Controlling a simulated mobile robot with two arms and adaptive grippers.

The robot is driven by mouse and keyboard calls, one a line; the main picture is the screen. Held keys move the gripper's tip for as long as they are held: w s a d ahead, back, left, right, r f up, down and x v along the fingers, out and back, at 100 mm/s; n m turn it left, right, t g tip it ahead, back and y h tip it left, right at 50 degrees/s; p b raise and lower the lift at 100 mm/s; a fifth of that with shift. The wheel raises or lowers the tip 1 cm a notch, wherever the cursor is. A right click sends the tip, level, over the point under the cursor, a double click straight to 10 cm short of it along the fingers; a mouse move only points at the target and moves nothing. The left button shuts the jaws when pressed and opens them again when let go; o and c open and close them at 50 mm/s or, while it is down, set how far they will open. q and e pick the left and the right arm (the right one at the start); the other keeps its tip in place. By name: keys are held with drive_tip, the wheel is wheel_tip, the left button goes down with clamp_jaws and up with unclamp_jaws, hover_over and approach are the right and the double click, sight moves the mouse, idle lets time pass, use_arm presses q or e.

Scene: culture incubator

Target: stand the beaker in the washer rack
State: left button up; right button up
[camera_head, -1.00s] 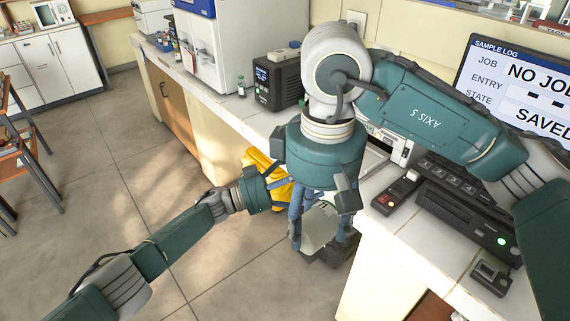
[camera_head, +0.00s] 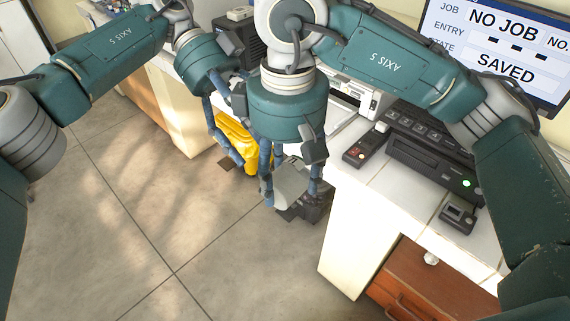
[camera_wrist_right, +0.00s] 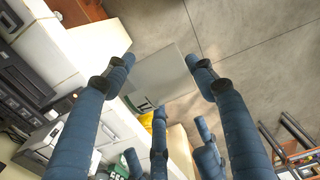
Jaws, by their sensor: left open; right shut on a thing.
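I cannot make out the washer rack in either view.
A white counter (camera_head: 385,205) runs along the right, bearing a black console (camera_head: 435,160), a small dark device (camera_head: 458,216) and a monitor (camera_head: 500,45). A yellow object (camera_head: 232,140) is behind the grippers. The floor (camera_head: 130,220) at left is clear.

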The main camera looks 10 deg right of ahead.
sight(293, 181)
use_arm(q)
drive_tip(key=x, duration=0.9)
drive_tip(key=shift+s, duration=0.25)
drive_tip(key=shift+s, duration=0.1)
drive_tip(key=c, duration=1.5)
drive_tip(key=shift+c, duration=0.2)
use_arm(e)
drive_tip(key=o, duration=1.2)
drive_tip(key=shift+o, duration=0.8)
